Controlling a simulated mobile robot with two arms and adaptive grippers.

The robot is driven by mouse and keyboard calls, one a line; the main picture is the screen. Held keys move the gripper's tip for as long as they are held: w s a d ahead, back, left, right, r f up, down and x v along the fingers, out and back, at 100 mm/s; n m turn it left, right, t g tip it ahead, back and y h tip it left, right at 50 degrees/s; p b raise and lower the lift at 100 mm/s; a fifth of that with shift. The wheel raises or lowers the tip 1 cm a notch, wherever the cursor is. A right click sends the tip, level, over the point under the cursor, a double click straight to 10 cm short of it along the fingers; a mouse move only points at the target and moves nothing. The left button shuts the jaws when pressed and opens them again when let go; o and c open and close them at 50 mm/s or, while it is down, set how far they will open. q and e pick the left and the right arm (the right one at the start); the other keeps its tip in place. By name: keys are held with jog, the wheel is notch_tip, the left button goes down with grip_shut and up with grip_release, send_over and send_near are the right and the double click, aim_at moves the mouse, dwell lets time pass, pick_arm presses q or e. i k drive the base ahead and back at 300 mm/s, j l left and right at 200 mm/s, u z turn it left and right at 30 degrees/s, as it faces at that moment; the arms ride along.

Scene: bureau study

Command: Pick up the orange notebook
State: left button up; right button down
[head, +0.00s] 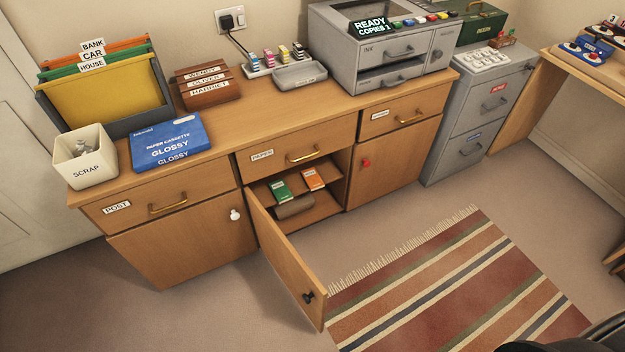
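The orange notebook (313,178) lies on the shelf inside the open middle compartment of the wooden sideboard, near the right side. A green notebook (281,191) lies to its left on the same shelf. A brown rolled or rounded item (294,207) is below and in front of them. Neither of my grippers shows in the head view.
The middle cabinet door (285,260) stands open, swung out over the floor. The PAPER drawer (295,150) above the compartment looks shut. A striped rug (450,285) lies in front on the right.

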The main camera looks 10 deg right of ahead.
aim_at(314, 181)
jog(key=u, duration=0.45)
jog(key=l+u, duration=0.95)
jog(key=i+l, duration=0.05)
jog(key=l, duration=0.05)
